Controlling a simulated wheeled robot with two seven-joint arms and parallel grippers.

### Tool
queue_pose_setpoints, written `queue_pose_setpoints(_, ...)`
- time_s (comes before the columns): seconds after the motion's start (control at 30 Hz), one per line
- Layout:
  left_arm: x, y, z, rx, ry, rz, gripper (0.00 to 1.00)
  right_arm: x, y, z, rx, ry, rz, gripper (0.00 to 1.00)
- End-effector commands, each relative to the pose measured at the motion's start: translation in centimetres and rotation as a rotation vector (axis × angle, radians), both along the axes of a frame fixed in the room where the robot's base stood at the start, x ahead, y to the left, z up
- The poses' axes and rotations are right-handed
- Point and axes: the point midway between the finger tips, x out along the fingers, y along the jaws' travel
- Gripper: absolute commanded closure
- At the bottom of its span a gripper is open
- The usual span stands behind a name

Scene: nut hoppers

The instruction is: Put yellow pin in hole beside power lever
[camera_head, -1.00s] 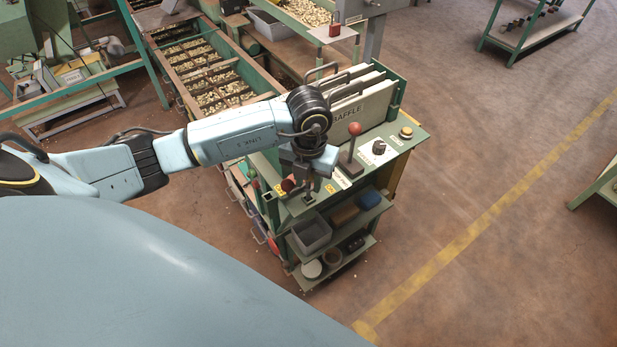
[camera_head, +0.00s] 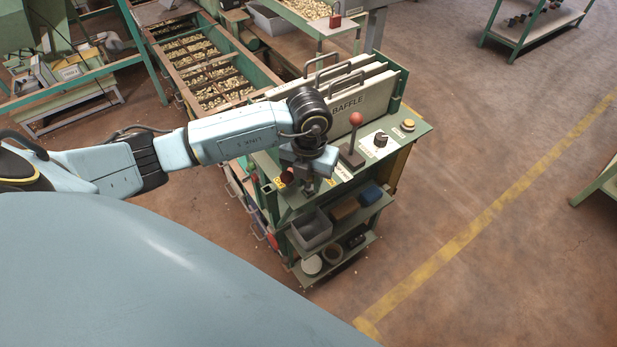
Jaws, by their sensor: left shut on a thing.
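My left gripper (camera_head: 308,187) points down over the near left corner of the green control panel (camera_head: 400,140). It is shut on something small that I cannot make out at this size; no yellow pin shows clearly. A dark red knob (camera_head: 287,176) sits just left of the gripper. A lever with a red ball (camera_head: 356,119) stands upright on the panel, right of the gripper. I cannot read which lever is labelled power. The hole is not discernible; the gripper covers part of the panel there. My right gripper is out of view.
White baffle plates (camera_head: 347,106) with handles stand behind the lever. A black dial (camera_head: 380,140) and a yellow button (camera_head: 408,125) lie farther right. Below are shelves with a grey bin (camera_head: 312,230) and a blue item (camera_head: 370,195). The floor at right is open.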

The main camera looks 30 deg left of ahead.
Motion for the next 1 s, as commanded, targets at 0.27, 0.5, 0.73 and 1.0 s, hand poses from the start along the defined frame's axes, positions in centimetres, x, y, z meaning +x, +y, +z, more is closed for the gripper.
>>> queue_pose_setpoints(0.27, 0.02, 0.02, -0.41, 0.0, -0.001, 0.0, 0.95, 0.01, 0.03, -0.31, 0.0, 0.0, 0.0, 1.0)
queue_pose_setpoints(0.5, 0.01, 0.06, -0.39, 0.001, 0.0, 0.001, 0.58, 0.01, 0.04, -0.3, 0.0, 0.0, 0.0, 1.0)
queue_pose_setpoints(0.73, -0.01, 0.42, -0.4, 0.009, 0.002, 0.005, 0.46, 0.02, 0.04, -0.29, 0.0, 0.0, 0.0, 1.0)
queue_pose_setpoints(1.0, -0.01, 0.69, -0.43, 0.015, 0.002, 0.009, 0.46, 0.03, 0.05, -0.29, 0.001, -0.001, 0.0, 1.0)
